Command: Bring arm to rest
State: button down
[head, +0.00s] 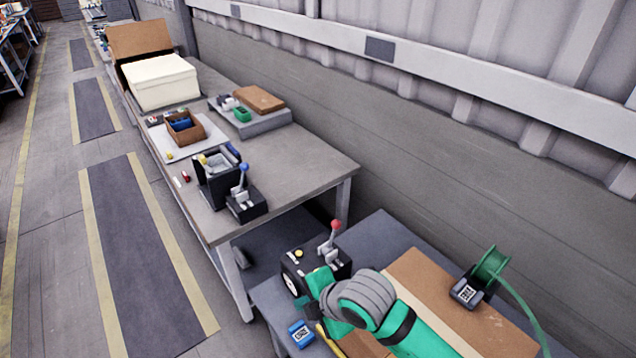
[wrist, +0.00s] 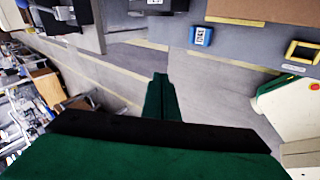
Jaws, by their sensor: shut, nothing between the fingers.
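My arm (head: 415,335), green and grey, reaches in from the bottom right of the head view, over the near table (head: 375,235). Its end is beside a black box with a red-knobbed lever (head: 334,240); the fingertips cannot be made out there. In the wrist view my gripper (wrist: 161,82) points ahead with its green fingers together and nothing between them. The floor shows behind the fingers. I cannot tell in the head view whether the arm touches the box.
A blue device (head: 301,333) lies at the near table's front edge. A dark device (head: 466,292) and a green spool (head: 490,266) are on the right. The farther table (head: 290,165) holds a blue-knobbed lever unit (head: 243,195) and a white box (head: 160,82). The aisle at left is clear.

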jog(key=w+a+r+m+t+y, duration=0.3)
jog(key=a+r+m+t+y, duration=0.1)
jog(key=a+r, duration=0.5)
jog(key=w+a+r+m+t+y, duration=0.35)
jog(key=a+r+m+t, duration=0.2)
jog(key=r, duration=0.45)
jog(key=s+d+f+m+t+h, duration=0.2)
jog(key=s+d+f+m+h, duration=0.35)
jog(key=f+m, duration=0.35)
jog(key=s+d+f+m+t+h, duration=0.2)
jog(key=s+d+f+m+h, duration=0.2)
jog(key=s+f+m+h, duration=0.4)
jog(key=s+d+f+g, duration=0.1)
jog(key=s+d+f, duration=0.1)
jog(key=s, duration=0.5)
jog(key=s+d+f+n+g, duration=0.1)
jog(key=s+d+f, duration=0.2)
jog(key=s, duration=0.4)
jog(key=s+d+f+n+g, duration=0.1)
jog(key=s+d+f, duration=0.2)
jog(key=s, duration=0.4)
jog(key=shift+s+d+f+y, duration=0.15)
jog(key=shift+s+f+y, duration=0.2)
jog(key=shift+f, duration=0.2)
